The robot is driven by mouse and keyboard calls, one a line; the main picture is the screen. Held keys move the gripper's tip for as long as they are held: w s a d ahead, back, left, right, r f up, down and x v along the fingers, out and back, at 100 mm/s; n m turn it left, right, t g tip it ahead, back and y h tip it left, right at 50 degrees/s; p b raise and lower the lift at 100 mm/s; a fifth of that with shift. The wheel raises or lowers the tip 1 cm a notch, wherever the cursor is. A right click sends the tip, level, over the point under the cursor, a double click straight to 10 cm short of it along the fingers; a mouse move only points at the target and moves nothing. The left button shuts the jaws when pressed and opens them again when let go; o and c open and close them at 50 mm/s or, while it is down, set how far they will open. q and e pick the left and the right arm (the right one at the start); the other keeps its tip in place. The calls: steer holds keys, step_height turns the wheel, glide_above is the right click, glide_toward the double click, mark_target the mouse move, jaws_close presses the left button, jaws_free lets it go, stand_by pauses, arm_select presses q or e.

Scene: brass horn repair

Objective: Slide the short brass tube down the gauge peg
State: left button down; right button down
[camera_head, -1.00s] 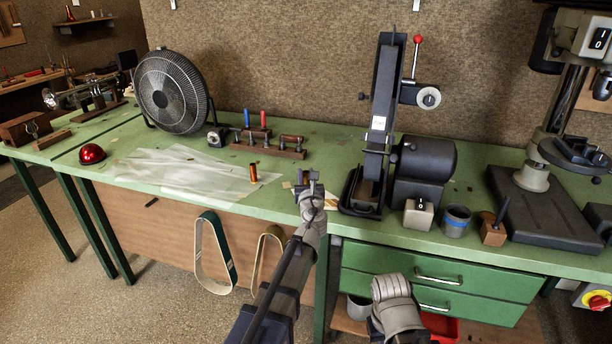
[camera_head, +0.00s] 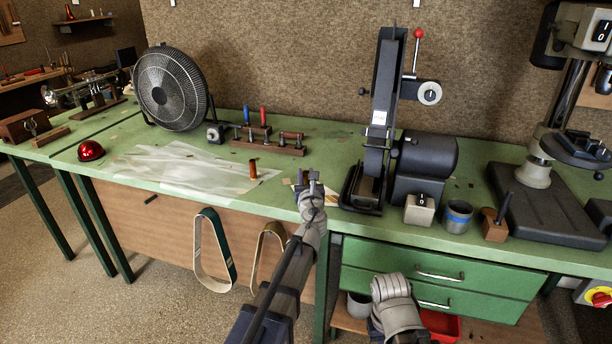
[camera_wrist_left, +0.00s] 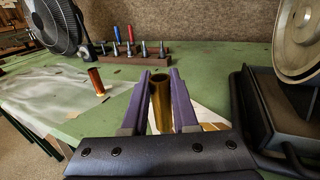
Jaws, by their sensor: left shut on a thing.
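My left gripper (camera_head: 309,178) is over the front edge of the bench, left of the belt grinder. In the left wrist view its purple fingers (camera_wrist_left: 161,103) are shut on a short brass tube (camera_wrist_left: 162,98), which stands roughly upright between them with its open end showing. In the head view the tube is mostly hidden by the gripper. A thin dark peg (camera_head: 504,207) rises from a small wooden block (camera_head: 494,230) on the right of the bench, well away from the tube; it looks like the gauge peg. My right gripper is not in view; only part of its arm shows.
The belt grinder (camera_head: 378,130) and a grey switch box (camera_head: 419,210) stand between the left gripper and the peg block. A grey cup (camera_head: 457,219) is left of the block, the drill press base (camera_head: 550,215) right. A copper-coloured tube (camera_head: 253,170) stands left.

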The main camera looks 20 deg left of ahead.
arm_select(q)
steer(key=shift+f+b, duration=1.85)
steer(key=shift+f, duration=0.15)
steer(key=c, duration=0.6)
jaws_free()
steer(key=v, duration=0.7)
steer(key=shift+s+d, duration=0.15)
steer(key=shift+s, duration=0.25)
